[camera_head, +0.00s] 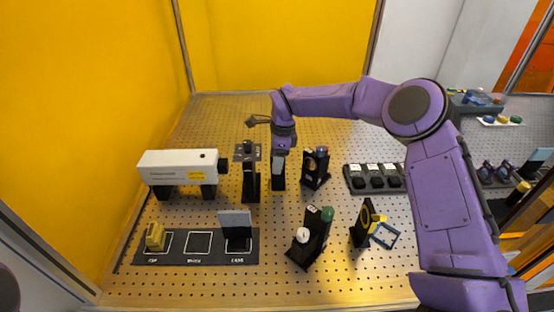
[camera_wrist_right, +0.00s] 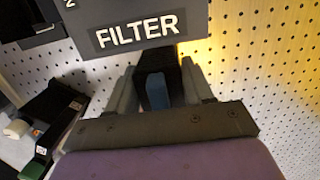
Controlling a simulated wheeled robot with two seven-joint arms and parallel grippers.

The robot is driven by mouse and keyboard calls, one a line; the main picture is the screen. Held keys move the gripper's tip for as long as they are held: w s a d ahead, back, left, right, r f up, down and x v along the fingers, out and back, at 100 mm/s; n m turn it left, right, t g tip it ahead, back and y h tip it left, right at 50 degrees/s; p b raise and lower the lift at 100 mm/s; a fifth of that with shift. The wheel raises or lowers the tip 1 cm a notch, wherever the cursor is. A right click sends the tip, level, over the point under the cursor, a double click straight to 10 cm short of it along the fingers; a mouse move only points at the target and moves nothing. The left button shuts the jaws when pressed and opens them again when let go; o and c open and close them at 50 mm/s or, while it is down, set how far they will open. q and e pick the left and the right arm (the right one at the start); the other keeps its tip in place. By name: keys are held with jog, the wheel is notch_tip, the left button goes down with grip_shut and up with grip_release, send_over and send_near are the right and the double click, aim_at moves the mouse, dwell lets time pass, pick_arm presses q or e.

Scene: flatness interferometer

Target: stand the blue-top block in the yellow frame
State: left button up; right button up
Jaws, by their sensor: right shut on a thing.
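My right gripper (camera_head: 282,150) points down at the middle of the pegboard table. In the right wrist view the gripper (camera_wrist_right: 158,78) is shut on a dark block with a blue face (camera_wrist_right: 156,94), which seems to be the blue-top block. Its lower end is hidden there. A dark upright piece with a pale face (camera_head: 278,172) shows below the gripper in the head view; I cannot tell whether it is the held block. A yellow piece on a black mount (camera_head: 366,220) stands at front right and may be the yellow frame. My left gripper is not in view.
A plate marked FILTER (camera_wrist_right: 140,32) is close ahead of the right fingers. A white instrument (camera_head: 180,167) stands at left, behind a dark labelled mat (camera_head: 180,260) with a yellow block (camera_head: 155,237). Black mounts (camera_head: 316,170) stand nearby. A blue square frame (camera_head: 385,236) lies at front right.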

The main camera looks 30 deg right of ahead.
jog(key=shift+s+f, duration=0.1)
jog(key=o, duration=1.5)
jog(key=shift+c, duration=0.2)
jog(key=shift+r+p, duration=1.7)
jog(key=shift+r, duration=1.85)
